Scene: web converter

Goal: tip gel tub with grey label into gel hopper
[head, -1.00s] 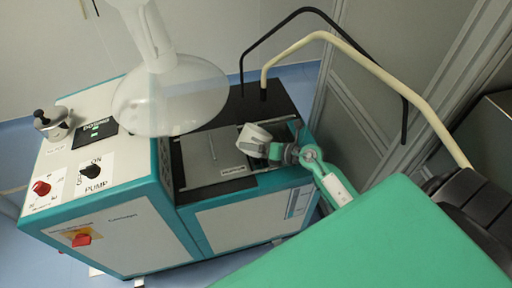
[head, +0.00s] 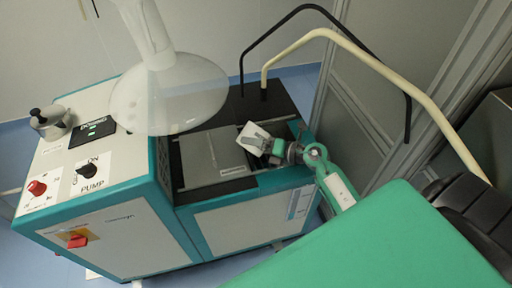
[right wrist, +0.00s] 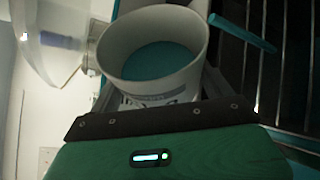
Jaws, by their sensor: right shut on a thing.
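The white gel tub (head: 252,137) is tilted in my right gripper (head: 270,149), above the right part of the machine top. A grey patch shows on its side. In the right wrist view the tub (right wrist: 112,75) has its open mouth in sight, with teal gel inside. My right gripper (right wrist: 160,108) is shut on the tub's side. The gel hopper appears to be the labelled section of the machine top, with a grey lid plate (head: 212,157); the tub and gripper hide part of the area beside it. My left gripper is in neither view.
A clear funnel-shaped hood (head: 170,95) hangs over the machine, left of the tub. The control panel with pump knob (head: 87,171) is at left. Black and cream bent tubes (head: 400,75) arch behind my right arm. Dark bars (right wrist: 285,65) show beside the tub in the wrist view.

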